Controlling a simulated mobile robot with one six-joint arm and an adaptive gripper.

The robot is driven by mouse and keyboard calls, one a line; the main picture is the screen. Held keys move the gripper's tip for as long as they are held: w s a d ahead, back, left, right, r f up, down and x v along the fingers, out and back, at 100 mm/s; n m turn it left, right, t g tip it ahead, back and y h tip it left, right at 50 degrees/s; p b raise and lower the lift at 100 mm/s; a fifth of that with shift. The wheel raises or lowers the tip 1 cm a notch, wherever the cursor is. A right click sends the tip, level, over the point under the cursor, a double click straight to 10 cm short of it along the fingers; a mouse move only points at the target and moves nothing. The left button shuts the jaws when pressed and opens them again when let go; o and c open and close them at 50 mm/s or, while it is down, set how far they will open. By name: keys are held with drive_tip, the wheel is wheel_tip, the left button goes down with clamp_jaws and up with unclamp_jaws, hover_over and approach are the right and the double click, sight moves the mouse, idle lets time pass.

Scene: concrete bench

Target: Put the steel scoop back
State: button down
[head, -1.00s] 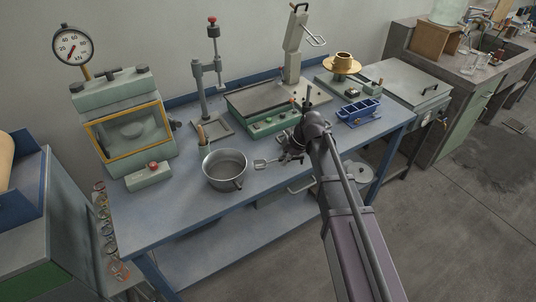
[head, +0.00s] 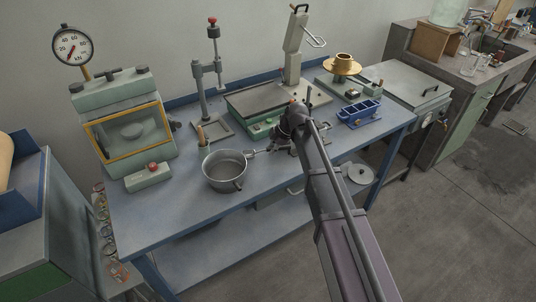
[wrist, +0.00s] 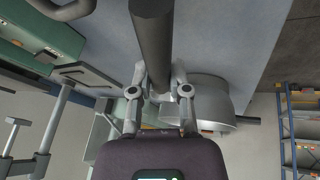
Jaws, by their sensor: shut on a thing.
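My gripper (head: 274,147) is over the bench, to the right of the steel pot (head: 226,171). It is shut on the steel scoop (head: 250,153), whose small metal end points left near the pot's right rim. I cannot tell whether scoop and pot touch. In the wrist view, the gripper's fingers (wrist: 160,88) close around a thick dark handle (wrist: 152,42). The far end of the scoop is mostly hidden there. The pot (wrist: 209,92) shows beside the fingers in that view.
A green scale-like device (head: 262,130) stands behind the gripper; a blue mould (head: 360,112) is right. The front left of the bench (head: 165,215) is clear.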

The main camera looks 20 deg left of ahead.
sight(271, 161)
drive_tip(key=shift+w+a+f, duration=0.25)
drive_tip(key=shift+a, duration=0.05)
drive_tip(key=shift+f+b, duration=1.55)
drive_tip(key=shift+b, duration=0.2)
drive_tip(key=shift+f, duration=0.1)
drive_tip(key=c, duration=0.6)
unclamp_jaws()
drive_tip(key=shift+r, duration=0.2)
drive_tip(key=shift+p+v, duration=1.1)
drive_tip(key=p+v, duration=0.8)
drive_tip(key=v, duration=0.1)
drive_tip(key=shift+d+r+p, duration=0.25)
drive_tip(key=shift+r+p, duration=0.1)
